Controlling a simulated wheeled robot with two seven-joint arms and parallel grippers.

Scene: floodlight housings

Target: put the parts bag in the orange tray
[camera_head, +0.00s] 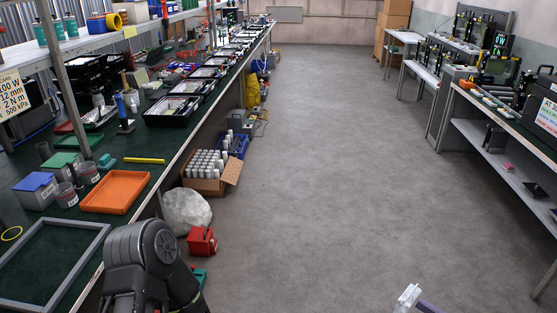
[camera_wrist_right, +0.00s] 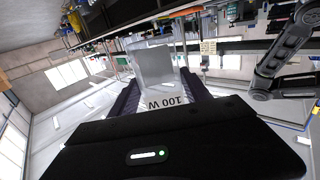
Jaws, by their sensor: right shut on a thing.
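The orange tray (camera_head: 116,191) lies on the green bench top at the left in the head view and looks empty. In the wrist view my right gripper (camera_wrist_right: 160,88) is shut on the parts bag (camera_wrist_right: 154,65), a pale grey, see-through packet with a white "100 W" label. The bag stands out beyond the dark fingers. In the head view only a clear corner of the bag (camera_head: 408,296) shows at the bottom edge, over the floor and well right of the tray. A dark link of my left arm shows at bottom left; its gripper is out of view.
A grey frame (camera_head: 88,257) lies in front of the tray. Clear jars (camera_head: 66,195), a blue-lidded box (camera_head: 37,190) and a yellow stick (camera_head: 144,160) are near it. A carton of white bottles (camera_head: 207,182) and a red box (camera_head: 202,241) stand below. The aisle floor is clear.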

